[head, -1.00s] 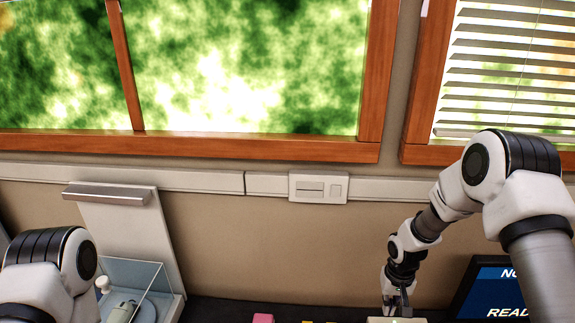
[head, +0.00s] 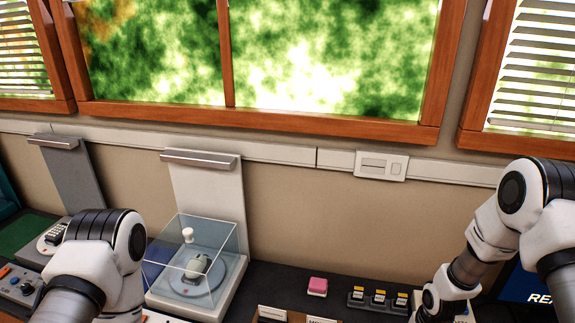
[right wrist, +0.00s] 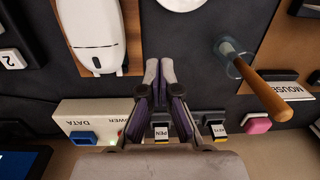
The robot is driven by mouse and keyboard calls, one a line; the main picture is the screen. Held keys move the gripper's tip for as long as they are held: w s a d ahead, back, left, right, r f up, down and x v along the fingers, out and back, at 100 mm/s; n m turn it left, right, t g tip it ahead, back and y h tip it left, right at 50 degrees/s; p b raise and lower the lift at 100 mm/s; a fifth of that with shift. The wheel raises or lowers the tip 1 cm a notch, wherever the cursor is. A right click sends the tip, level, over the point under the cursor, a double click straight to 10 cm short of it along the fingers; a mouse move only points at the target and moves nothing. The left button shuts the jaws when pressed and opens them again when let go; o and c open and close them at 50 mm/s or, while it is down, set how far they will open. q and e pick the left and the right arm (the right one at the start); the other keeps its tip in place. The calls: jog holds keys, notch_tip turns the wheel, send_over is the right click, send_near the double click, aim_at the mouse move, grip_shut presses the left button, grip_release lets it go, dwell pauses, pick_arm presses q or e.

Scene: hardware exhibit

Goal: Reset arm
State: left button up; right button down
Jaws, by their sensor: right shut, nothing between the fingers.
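My right gripper (right wrist: 159,68) shows in the right wrist view with its two fingers close together, shut and empty, over the dark bench top. In the head view my right arm comes down at the right, and its fingers are outside the picture. My left arm shows at the lower left of the head view, with its gripper out of view. Below the fingers in the right wrist view are black and yellow pieces, one labelled PEN (right wrist: 161,131). A white mouse (right wrist: 95,35) lies to the left of the fingertips.
A clear case (head: 195,252) stands left of centre in the head view. A pink block (head: 317,287) and a row of black and yellow pieces (head: 378,299) sit to its right. In the right wrist view, a wooden handle (right wrist: 268,97) rises at the right, and a white DATA box (right wrist: 90,116) sits at the left.

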jog(key=shift+n, duration=0.4)
jog(key=s+a+f, duration=0.1)
jog(key=s, duration=0.2)
jog(key=s+a+f, duration=0.1)
jog(key=s+f, duration=0.1)
jog(key=s, duration=0.2)
jog(key=s+a+f, duration=0.2)
jog(key=s, duration=0.2)
jog(key=shift+s+a, duration=0.1)
jog(key=shift+s, duration=0.15)
jog(key=s, duration=1.1)
notch_tip(320, 180, down, 8)
jog(key=n+b, duration=0.1)
jog(key=b, duration=0.6)
jog(key=shift+s+a+h+b, duration=0.3)
jog(key=shift+s+a+b, duration=0.1)
jog(key=shift+s+a, duration=0.05)
jog(key=shift+w+f, duration=0.1)
